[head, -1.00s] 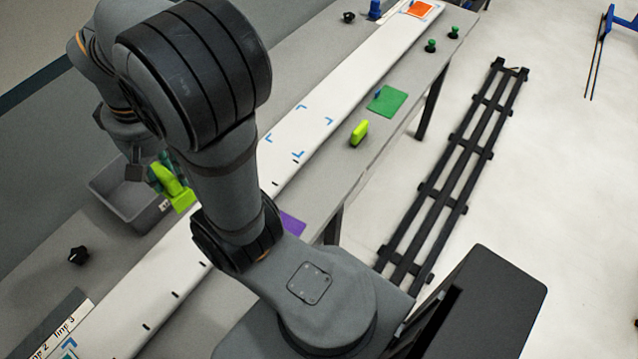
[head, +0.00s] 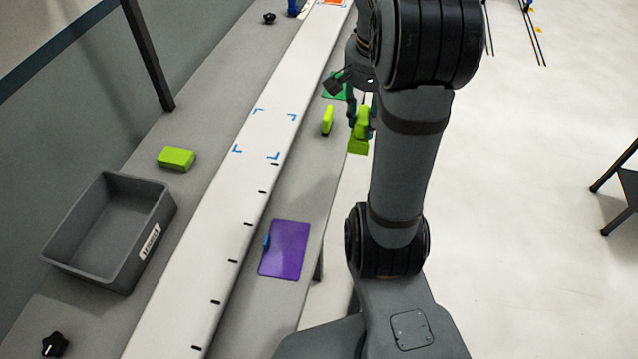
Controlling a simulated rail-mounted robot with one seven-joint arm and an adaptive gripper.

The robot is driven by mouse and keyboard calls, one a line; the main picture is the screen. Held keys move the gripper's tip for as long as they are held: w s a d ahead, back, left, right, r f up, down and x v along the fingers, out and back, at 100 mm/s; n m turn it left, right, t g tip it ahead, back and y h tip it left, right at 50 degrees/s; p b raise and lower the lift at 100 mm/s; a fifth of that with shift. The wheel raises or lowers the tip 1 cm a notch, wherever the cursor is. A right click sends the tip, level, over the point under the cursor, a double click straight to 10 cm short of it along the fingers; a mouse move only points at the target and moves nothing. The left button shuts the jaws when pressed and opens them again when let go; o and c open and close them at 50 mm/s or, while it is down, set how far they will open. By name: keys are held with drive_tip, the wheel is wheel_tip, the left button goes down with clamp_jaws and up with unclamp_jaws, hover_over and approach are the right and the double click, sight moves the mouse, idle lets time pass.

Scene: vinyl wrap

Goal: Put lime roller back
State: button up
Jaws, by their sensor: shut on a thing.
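My gripper (head: 361,112) is shut on a lime tool (head: 358,143), which I take to be the lime roller. It hangs pointing down beside the right edge of the grey table, and my arm partly covers the gripper. A second lime piece (head: 328,120) stands on the table's right strip, just left of the held one. A lime block (head: 176,158) lies on the left side of the table, behind the grey bin. I cannot tell the exact shape of the held tool's upper part.
The open grey bin (head: 108,232) looks empty. A white strip (head: 222,242) with blue corner marks runs along the table. A purple sheet (head: 285,250) and a partly hidden green sheet (head: 336,88) lie on its right side. A black knob (head: 55,344) is at lower left.

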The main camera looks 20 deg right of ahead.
drive_tip(key=shift+w+d+f, duration=0.15)
drive_tip(key=shift+w+f, duration=0.1)
drive_tip(key=shift+f, duration=0.35)
drive_tip(key=shift+w+a+f, duration=0.55)
drive_tip(key=shift+a+f, duration=1.2)
drive_tip(key=shift+w+a+f, duration=0.6)
drive_tip(key=shift+a+f, duration=1.1)
drive_tip(key=shift+a, duration=0.1)
drive_tip(key=shift+w+a+f, duration=0.55)
drive_tip(key=shift+a+f, duration=1.2)
drive_tip(key=shift+s+f+b, duration=0.2)
drive_tip(key=shift+f+b, duration=0.2)
drive_tip(key=shift+b, duration=0.05)
